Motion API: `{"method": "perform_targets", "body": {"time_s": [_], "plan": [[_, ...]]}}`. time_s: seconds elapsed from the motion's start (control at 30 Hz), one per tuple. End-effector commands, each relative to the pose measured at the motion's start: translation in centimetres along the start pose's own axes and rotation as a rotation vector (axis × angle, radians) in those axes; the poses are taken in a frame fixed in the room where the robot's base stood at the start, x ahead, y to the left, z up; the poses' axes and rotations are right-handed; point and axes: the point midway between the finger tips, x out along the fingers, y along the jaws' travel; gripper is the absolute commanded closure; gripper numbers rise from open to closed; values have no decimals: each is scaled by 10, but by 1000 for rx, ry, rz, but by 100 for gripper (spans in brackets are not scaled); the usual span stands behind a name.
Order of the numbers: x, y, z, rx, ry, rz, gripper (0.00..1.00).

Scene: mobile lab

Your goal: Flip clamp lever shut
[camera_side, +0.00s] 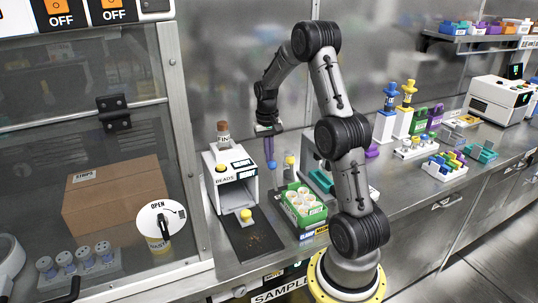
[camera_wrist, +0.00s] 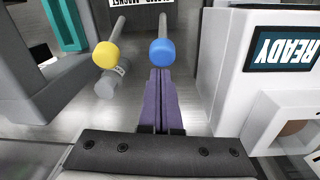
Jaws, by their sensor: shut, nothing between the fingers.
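My gripper (camera_side: 268,146) points down between the white BEADS machine and my arm's upright links. Its purple fingers (camera_wrist: 161,78) are shut together with nothing between them. In the wrist view their tips are at a blue knob (camera_wrist: 163,52) on a grey rod; I cannot tell whether they touch. A second rod with a yellow knob (camera_wrist: 106,54) stands to its left; the yellow knob also shows in the side view (camera_side: 290,160). Which rod is the clamp lever is not clear.
The white BEADS machine (camera_side: 217,177) stands close beside the fingers; its READY screen (camera_wrist: 285,50) is at right in the wrist view. A green crate of cups (camera_side: 302,208) stands in front. A glass-fronted cabinet (camera_side: 100,130) is at left. Racks and bottles fill the right bench.

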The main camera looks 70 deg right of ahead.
Motion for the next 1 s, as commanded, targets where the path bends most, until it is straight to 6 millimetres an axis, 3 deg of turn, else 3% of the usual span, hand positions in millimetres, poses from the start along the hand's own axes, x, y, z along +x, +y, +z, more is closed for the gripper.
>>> {"method": "perform_targets", "body": {"time_s": [0.73, 1.0], "plan": [[-8, 3, 14, 6, 125, -18, 100], [-13, 5, 31, 13, 256, -38, 100]]}}
